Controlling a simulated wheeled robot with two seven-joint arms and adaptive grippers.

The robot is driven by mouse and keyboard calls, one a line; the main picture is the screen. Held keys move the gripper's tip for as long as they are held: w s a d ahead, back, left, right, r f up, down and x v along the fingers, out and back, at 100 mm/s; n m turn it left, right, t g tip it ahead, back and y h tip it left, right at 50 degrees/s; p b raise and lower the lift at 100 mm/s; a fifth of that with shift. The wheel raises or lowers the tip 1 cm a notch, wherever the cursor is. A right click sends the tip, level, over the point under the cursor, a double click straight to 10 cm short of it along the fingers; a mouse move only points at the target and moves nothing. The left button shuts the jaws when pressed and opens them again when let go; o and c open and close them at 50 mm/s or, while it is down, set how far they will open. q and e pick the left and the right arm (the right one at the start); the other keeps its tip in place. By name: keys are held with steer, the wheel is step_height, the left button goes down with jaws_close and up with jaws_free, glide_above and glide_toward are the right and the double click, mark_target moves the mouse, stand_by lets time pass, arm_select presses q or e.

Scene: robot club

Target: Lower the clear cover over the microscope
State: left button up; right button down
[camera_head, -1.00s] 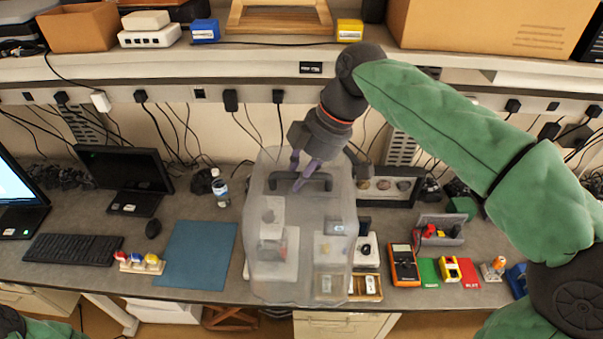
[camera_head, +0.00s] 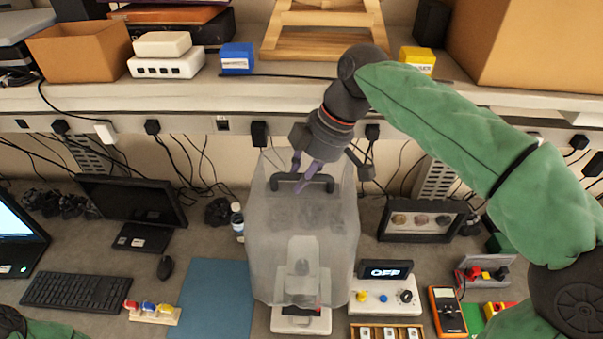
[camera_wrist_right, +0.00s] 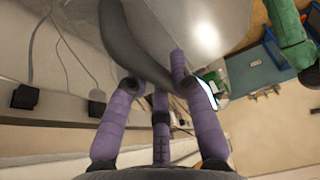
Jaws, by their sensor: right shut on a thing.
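The clear cover (camera_head: 265,230) is a tall, cloudy see-through box with a dark handle (camera_head: 322,184) on top. My right gripper (camera_head: 300,178) is shut on this handle, with its purple fingers around the bar. In the right wrist view, the handle (camera_wrist_right: 128,45) passes between the fingers. The pale microscope (camera_head: 302,268) shows through the front of the cover. Its white base (camera_head: 300,322) shows below the cover's lower edge. I cannot tell whether the cover surrounds the microscope or hangs before it. My left gripper is out of view.
A blue mat (camera_head: 215,300) lies left of the microscope. A control box (camera_head: 385,296) with an OFF display (camera_head: 386,270) stands close to its right. A bottle (camera_head: 238,220) stands by the cover's left side. A framed display (camera_head: 422,220) is behind right.

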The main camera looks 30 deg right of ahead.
mark_target(308, 198)
steer(key=shift+s+r, duration=0.1)
steer(key=shift+s, duration=0.1)
steer(key=shift+s+a+f+b, duration=0.2)
steer(key=shift+a+f+b, duration=0.1)
steer(key=shift+b, duration=0.05)
steer(key=shift+s+a, duration=0.2)
steer(key=shift+s, duration=0.2)
steer(key=shift+w+f, duration=0.1)
steer(key=shift+f, duration=0.05)
steer(key=shift+f+b, duration=0.15)
steer(key=shift+b, duration=0.3)
steer(key=shift+f, duration=0.1)
steer(key=shift+f+b, duration=2.6)
steer(key=shift+f, duration=0.3)
